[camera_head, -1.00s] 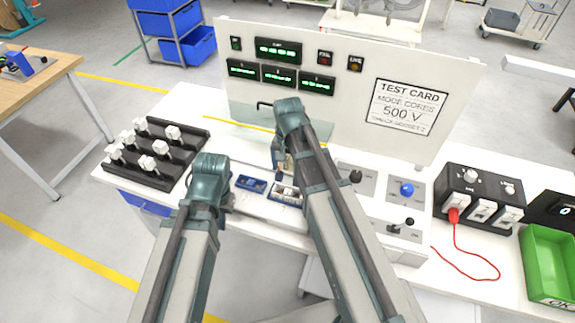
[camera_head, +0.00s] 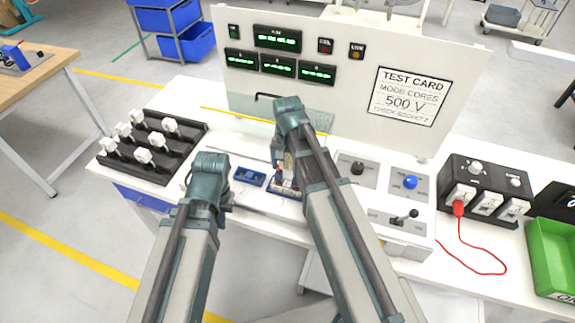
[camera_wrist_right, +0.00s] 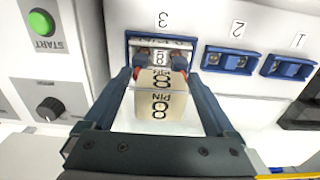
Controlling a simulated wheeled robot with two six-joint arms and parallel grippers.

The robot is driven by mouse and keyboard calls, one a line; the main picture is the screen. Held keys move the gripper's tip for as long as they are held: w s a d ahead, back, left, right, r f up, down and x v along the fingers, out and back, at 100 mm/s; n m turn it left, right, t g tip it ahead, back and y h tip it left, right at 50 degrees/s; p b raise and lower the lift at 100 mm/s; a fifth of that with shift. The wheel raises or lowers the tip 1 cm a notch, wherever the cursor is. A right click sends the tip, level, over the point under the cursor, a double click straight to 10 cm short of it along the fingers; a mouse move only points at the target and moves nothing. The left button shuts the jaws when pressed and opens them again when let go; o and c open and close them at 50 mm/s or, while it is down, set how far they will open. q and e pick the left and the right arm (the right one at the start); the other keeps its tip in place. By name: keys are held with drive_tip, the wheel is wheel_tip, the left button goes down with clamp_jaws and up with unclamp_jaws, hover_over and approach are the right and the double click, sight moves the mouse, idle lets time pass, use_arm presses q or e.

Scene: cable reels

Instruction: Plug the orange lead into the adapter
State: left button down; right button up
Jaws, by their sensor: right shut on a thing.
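My right gripper (camera_wrist_right: 166,76) is shut on a beige block (camera_wrist_right: 160,106) marked "PIN 8", with a clear lower part. It holds the block at the blue-framed socket (camera_wrist_right: 132,48) under the number 3; I cannot tell how far it is seated. The right gripper also shows in the head view (camera_head: 286,186), partly hidden by its own arm. My left gripper (camera_head: 228,207) is low over the bench's front, left of the sockets; its fingers are too hidden to judge. A red-orange lead (camera_head: 458,208) has its plug at a black box, its cable looping on the bench.
Blue sockets 2 (camera_wrist_right: 229,60) and 1 (camera_wrist_right: 289,67) are empty. A black rack (camera_head: 150,150) of white plugs stands left. A white test board (camera_head: 350,65) rises behind.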

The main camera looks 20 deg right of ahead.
drive_tip(key=shift+f+b, duration=0.3)
drive_tip(key=shift+f+b, duration=1.4)
drive_tip(key=shift+f, duration=0.05)
drive_tip(key=o, duration=1.2)
drive_tip(key=shift+r, duration=0.1)
drive_tip(key=shift+c, duration=0.2)
drive_tip(key=shift+r, duration=0.1)
wheel_tip(320, 180, up, 14)
drive_tip(key=p, duration=1.4)
drive_tip(key=shift+f, duration=0.2)
drive_tip(key=shift+f, duration=0.1)
